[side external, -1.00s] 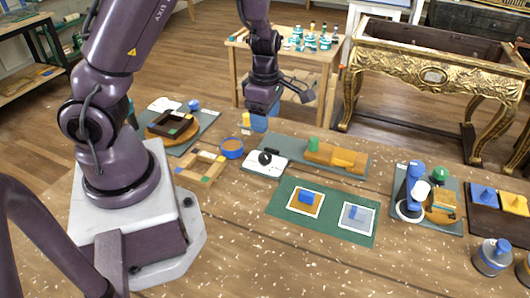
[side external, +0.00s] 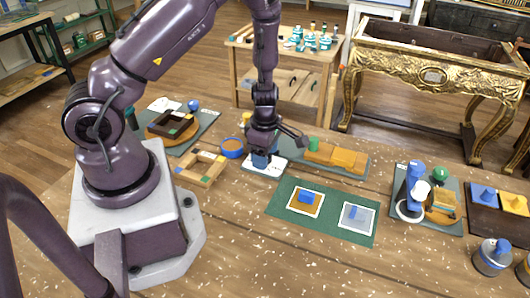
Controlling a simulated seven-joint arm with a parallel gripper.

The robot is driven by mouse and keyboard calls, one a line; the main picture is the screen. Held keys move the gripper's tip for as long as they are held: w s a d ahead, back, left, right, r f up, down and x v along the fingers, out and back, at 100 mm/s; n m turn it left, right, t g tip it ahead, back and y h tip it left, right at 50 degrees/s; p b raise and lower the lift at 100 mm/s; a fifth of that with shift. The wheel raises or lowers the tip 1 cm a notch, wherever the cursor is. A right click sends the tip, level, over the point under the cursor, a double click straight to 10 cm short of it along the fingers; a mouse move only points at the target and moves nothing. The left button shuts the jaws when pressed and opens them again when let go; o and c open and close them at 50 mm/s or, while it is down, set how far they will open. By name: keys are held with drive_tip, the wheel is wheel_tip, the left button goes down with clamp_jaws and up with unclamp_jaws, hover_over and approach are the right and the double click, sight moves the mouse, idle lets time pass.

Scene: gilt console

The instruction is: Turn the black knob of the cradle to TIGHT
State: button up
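The cradle (side external: 322,174) is a long grey-green board in the middle of the bench, with an orange-brown wooden piece (side external: 342,158) and a green part (side external: 313,144) on it. A white plate (side external: 250,168) is at its left end. My gripper (side external: 262,168) points down over this plate, its blue fingers low at the plate. The black knob on the plate is hidden behind my gripper. I cannot tell whether the fingers touch the knob or how far apart they are. The knob's setting and any lettering cannot be read.
A blue-rimmed round tub (side external: 231,148) and a wooden frame with coloured blocks (side external: 202,168) lie just left of the cradle. A green mat (side external: 330,214) with two square pads lies in front. A blue device (side external: 410,190) stands to the right.

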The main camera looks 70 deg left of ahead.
drive_tip(key=c, duration=0.9)
drive_tip(key=shift+m, duration=0.3)
drive_tip(key=m, duration=0.3)
drive_tip(key=shift+m, duration=0.3)
drive_tip(key=m, duration=1.3)
drive_tip(key=shift+r+m, duration=0.1)
drive_tip(key=shift+m, duration=0.2)
